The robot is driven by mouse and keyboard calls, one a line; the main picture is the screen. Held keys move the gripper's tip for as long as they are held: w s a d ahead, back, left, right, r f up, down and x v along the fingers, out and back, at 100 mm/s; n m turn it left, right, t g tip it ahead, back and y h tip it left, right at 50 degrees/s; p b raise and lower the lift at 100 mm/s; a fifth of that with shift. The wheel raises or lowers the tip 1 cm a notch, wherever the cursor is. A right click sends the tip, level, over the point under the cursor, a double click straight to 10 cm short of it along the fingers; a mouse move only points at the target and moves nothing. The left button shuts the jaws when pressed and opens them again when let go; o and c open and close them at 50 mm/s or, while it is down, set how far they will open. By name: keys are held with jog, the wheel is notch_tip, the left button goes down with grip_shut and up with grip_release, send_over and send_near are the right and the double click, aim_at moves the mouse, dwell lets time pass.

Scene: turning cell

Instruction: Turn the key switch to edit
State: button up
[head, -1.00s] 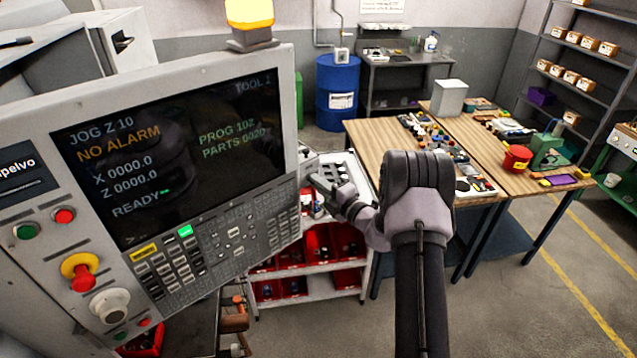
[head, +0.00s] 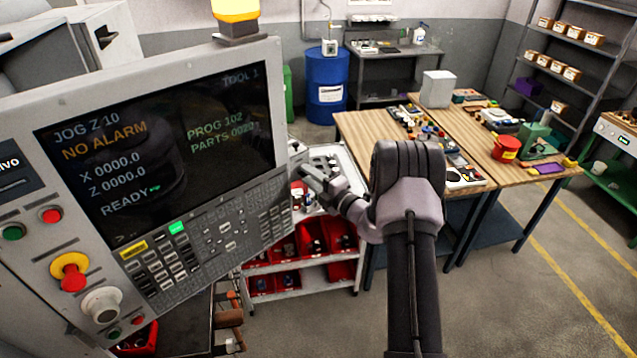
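The machine's control panel (head: 28,112) fills the left of the head view, with a lit screen (head: 150,140) and a keypad (head: 205,245). Its left side carries a green button (head: 13,232), a red button (head: 50,215), a red emergency stop (head: 72,278) on yellow and a pale round knob (head: 102,305). I cannot make out a key switch or an edit label. My gripper (head: 306,177) is close to the panel's right edge in the picture and points left towards it. I see no object in it. Its fingers are too small to tell open from shut.
A white cart (head: 300,267) with red bins stands below and behind my gripper. Wooden workbenches (head: 365,125) with tools stand to the right. A blue drum (head: 327,75) and a grey bench (head: 395,60) are at the back. Floor is clear at lower right.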

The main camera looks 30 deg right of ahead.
jog(key=b+v, duration=0.4)
jog(key=v, duration=1.3)
jog(key=shift+a, duration=0.1)
